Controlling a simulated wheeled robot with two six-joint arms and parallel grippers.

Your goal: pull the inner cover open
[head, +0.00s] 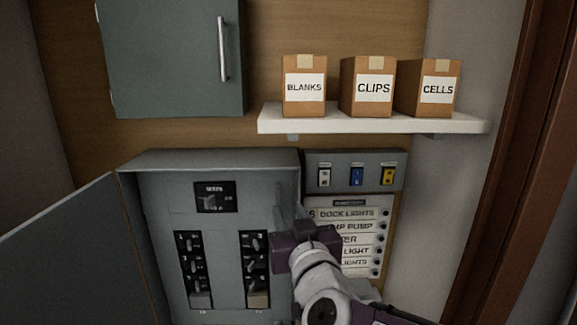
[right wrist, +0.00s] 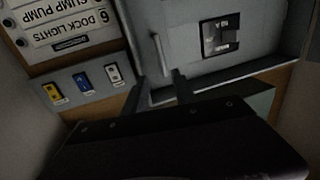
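The inner cover (head: 165,210) is the grey front panel of the open breaker box and sits flat in its frame. It has a dark main switch (head: 215,197) and two columns of breakers showing through it. A pale bar handle (right wrist: 161,54) is on the cover in the right wrist view. My right gripper (head: 289,210) is at the cover's right edge. In the right wrist view its two fingers (right wrist: 160,88) are spread, with the handle ahead of the gap between them. They do not appear closed on it. The gripper hides the handle in the head view. My left gripper is out of view.
The box's outer door (head: 75,255) stands open at the left. A label directory (head: 347,203) and a three-switch strip (head: 398,171) are right of the box. A shelf (head: 375,122) with three cartons and a grey cabinet (head: 170,60) are above.

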